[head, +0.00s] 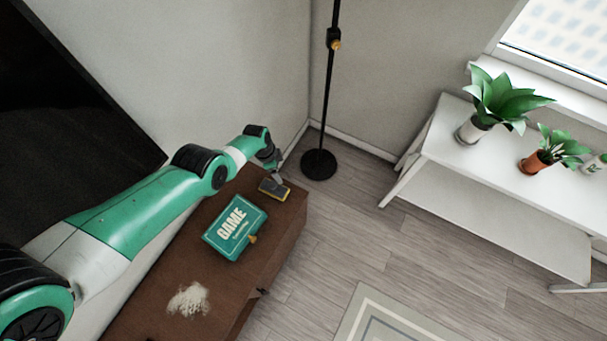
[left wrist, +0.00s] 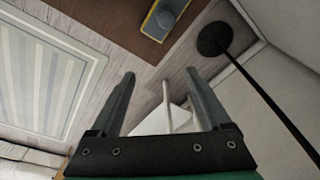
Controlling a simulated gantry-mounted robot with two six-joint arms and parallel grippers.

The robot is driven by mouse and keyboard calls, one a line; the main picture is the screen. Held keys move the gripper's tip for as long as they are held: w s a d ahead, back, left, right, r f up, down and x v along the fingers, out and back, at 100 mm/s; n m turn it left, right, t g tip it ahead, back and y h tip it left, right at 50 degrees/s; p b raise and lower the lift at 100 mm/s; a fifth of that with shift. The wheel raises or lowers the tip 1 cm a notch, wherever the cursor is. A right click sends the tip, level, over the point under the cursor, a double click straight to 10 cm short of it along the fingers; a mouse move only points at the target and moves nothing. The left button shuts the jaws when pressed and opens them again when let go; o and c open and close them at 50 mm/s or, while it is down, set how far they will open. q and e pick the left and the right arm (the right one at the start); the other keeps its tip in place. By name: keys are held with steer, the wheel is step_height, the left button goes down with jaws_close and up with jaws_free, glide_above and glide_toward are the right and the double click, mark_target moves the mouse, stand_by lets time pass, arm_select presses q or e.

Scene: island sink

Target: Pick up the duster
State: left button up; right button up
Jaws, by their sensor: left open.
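The duster (head: 274,190) is a small grey block with a yellow edge. It lies on the far end of the brown cabinet (head: 168,262). In the left wrist view the duster (left wrist: 166,17) is at the top edge, partly cut off, beyond the fingertips. My left gripper (head: 278,179) is close by the duster in the head view, at its far side. In the left wrist view my left gripper (left wrist: 159,73) is open with nothing between its fingers. I cannot tell the height of the fingers above the cabinet. My right gripper does not show.
Pale powder (head: 188,299) is spread closer to me. A black floor stand (head: 319,164) rises beyond the cabinet's end. A white table (head: 500,182) holds plants.

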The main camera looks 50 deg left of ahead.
arm_select(q)
steer(key=n+b, duration=0.1)
steer(key=b, duration=0.1)
glide_toward(272, 184)
steer(key=f+b, duration=0.1)
steer(key=b, duration=0.1)
steer(key=f+b, duration=0.2)
steer(key=b, duration=0.1)
steer(key=w+f+b, duration=0.1)
steer(key=f+b, duration=0.1)
steer(key=shift+d+f, duration=0.1)
steer(key=shift+f, duration=0.1)
steer(key=shift+r, duration=0.15)
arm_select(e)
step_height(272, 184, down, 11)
arm_select(q)
steer(key=f+b, duration=0.1)
steer(key=b, duration=0.1)
steer(key=f+b, duration=0.3)
steer(key=f, duration=0.1)
steer(key=shift+w+d+f+b, duration=0.2)
steer(key=shift+w+d+b, duration=0.05)
steer(key=shift+b, duration=0.15)
steer(key=shift+r, duration=0.15)
jaws_close()
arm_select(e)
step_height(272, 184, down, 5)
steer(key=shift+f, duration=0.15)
